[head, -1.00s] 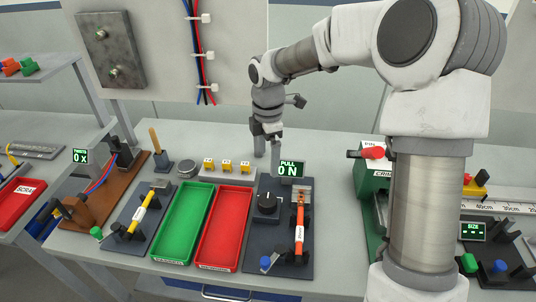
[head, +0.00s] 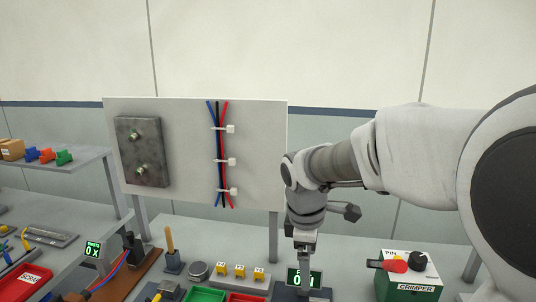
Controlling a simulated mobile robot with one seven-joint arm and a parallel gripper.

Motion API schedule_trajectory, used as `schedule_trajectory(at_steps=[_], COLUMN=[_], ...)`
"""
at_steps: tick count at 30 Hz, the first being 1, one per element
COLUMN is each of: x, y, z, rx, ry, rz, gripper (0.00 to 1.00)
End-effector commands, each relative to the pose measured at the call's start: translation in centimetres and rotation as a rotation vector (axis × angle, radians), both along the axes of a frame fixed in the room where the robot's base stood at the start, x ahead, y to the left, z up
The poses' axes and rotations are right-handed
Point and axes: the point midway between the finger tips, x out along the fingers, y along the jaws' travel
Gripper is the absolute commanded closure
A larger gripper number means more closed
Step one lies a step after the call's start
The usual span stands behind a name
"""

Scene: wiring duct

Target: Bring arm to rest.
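My gripper (head: 304,262) points down at the end of my arm, which reaches in from the right. No held object shows.
The crimper box (head: 408,276) with a red handle stands to the right. Yellow tagged blocks (head: 240,271) and a green tray (head: 205,295) lie to the left. A wire panel (head: 255,150) stands behind. The bench's front is out of view.

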Motion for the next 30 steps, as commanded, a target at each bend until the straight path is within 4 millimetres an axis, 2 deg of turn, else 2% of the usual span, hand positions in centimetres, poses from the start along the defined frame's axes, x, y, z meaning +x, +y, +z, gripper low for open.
schedule_trajectory(at_steps=[1,6,15,24,30], x=[-1.1,-4.5,-11.0,-16.8,-18.4], y=[-0.5,-2.2,-4.7,-5.6,-5.6], z=[1.0,3.5,6.2,6.2,5.7], rx=[0.001,0.038,0.191,0.417,0.496], ry=[-0.031,-0.124,-0.281,-0.363,-0.368], rz=[-0.064,-0.305,-0.734,-1.106,-1.222], gripper=[0.00,0.00,0.00,0.00,0.00])
